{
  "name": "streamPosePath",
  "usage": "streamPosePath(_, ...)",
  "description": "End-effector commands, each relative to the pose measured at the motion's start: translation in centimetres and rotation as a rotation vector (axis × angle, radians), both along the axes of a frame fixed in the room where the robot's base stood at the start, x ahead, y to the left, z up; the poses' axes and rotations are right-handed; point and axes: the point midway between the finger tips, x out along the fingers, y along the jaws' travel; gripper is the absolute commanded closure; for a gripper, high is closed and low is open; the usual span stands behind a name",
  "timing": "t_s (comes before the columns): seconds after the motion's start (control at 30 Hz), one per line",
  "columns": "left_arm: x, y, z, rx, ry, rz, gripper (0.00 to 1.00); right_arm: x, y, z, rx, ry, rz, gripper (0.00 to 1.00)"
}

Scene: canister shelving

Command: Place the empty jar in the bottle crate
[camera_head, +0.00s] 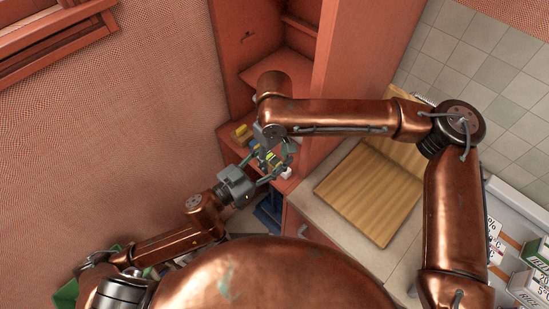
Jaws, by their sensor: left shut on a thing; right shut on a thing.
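My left gripper (267,174) reaches up from the lower left and meets my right gripper (271,157), which points down in front of the red shelving. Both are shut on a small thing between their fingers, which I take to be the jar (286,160). Only a yellow-green patch of it shows, and its shape and contents cannot be made out. A white bit (287,173) shows just below it. A blue object (268,212) stands low beneath the grippers, partly hidden by my body. I cannot tell whether it is the bottle crate.
The red shelving (335,60) stands close behind the grippers, with a yellow item (242,132) on a shelf. A counter (335,220) with a wooden board (370,195) lies to the right. Printed boxes (525,285) are at lower right. A green object (66,293) is at lower left.

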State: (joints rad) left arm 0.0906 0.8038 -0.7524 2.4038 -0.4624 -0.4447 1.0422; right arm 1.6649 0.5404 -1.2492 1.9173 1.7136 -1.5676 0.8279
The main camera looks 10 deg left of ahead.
Motion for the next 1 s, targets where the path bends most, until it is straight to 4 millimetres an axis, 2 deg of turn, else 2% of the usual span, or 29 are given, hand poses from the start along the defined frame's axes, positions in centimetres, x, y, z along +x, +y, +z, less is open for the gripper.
streamPosePath(0.2, 0.1, 0.0, 0.1, -0.001, -0.003, -0.001, 0.81, -0.5, 0.4, -0.1, 0.007, 0.009, 0.009, 0.8)
streamPosePath(0.23, 0.1, 0.0, 0.1, -0.001, -0.003, -0.001, 0.5, -0.5, 0.4, 0.0, 0.008, 0.008, 0.009, 0.8)
streamPosePath(0.5, 0.0, 0.0, 0.1, -0.001, -0.002, 0.0, 0.31, -0.3, 0.3, 0.0, 0.005, 0.005, 0.006, 0.8)
streamPosePath(0.83, -0.1, 0.1, 0.0, 0.0, 0.0, 0.0, 0.31, -0.2, 0.2, 0.0, 0.004, 0.003, 0.005, 0.8)
streamPosePath(1.0, -1.3, 1.2, -0.1, 0.001, 0.002, 0.001, 0.31, -0.2, 0.2, 0.0, 0.004, 0.003, 0.004, 0.8)
